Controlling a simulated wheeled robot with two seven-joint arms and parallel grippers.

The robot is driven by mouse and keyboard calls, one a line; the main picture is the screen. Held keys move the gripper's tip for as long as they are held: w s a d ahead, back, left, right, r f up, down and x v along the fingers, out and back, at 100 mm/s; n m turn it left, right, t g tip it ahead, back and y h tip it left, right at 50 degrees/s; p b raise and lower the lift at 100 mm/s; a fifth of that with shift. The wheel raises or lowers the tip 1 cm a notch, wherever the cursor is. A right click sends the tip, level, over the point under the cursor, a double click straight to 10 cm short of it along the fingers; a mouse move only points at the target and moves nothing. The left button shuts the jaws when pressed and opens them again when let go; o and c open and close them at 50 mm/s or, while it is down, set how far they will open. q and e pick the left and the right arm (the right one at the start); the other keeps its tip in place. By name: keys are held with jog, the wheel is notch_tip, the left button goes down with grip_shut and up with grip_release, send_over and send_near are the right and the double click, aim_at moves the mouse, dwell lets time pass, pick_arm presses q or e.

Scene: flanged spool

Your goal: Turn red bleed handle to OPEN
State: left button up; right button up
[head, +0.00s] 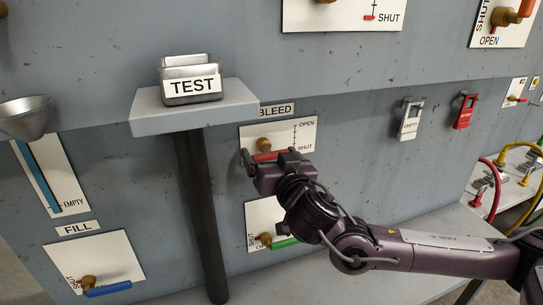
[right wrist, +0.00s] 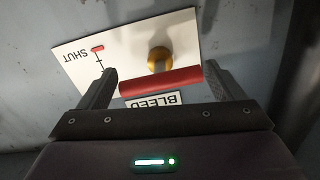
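The red bleed handle (head: 268,156) is on a white panel (head: 304,133) marked BLEED, OPEN and SHUT, below a brass knob (head: 264,143). In the head view it lies nearly level, partly hidden by my right gripper (head: 262,165). In the right wrist view the red handle (right wrist: 160,82) lies between the spread fingers of my right gripper (right wrist: 162,85), with the brass knob (right wrist: 160,60) beyond it. Small gaps seem to show at both handle ends; contact cannot be told. The SHUT label (right wrist: 68,55) is upside down there. My left gripper is not in view.
A shelf (head: 150,115) on a dark post (head: 202,215) carries a TEST tin (head: 190,82) left of the panel. A green-handled valve (head: 284,243) sits below, a blue-handled FILL valve (head: 108,288) lower left.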

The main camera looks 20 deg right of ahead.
jog(key=shift+c, duration=0.8)
jog(key=shift+f, duration=0.1)
